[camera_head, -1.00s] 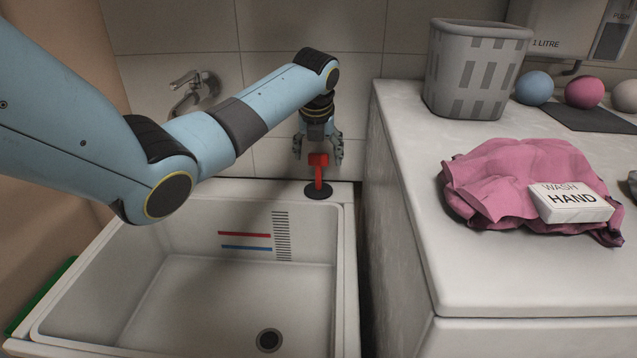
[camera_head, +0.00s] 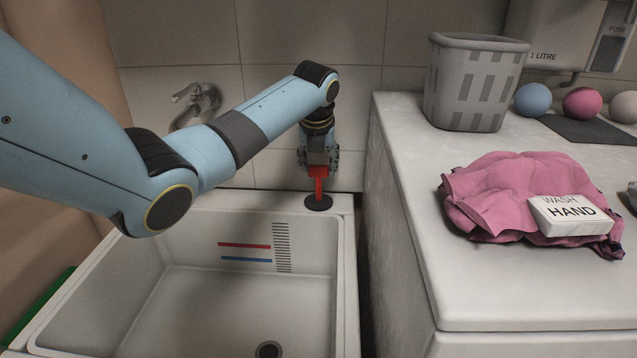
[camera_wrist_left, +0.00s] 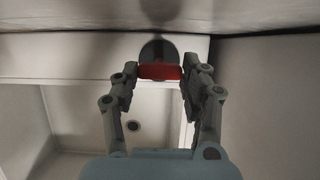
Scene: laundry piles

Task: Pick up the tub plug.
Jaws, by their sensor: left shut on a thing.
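The tub plug (camera_head: 319,188) has a red upright handle and a dark round base. It stands on the back right corner of the sink rim. My left gripper (camera_head: 319,167) is above it, pointing down, with its fingers shut on the red handle. In the left wrist view the red handle top (camera_wrist_left: 160,72) spans between the two fingertips, with the dark base behind it. My right gripper is not in view.
The white sink (camera_head: 347,270) has a drain (camera_head: 268,349) in its floor. A tap (camera_head: 196,104) is on the wall.

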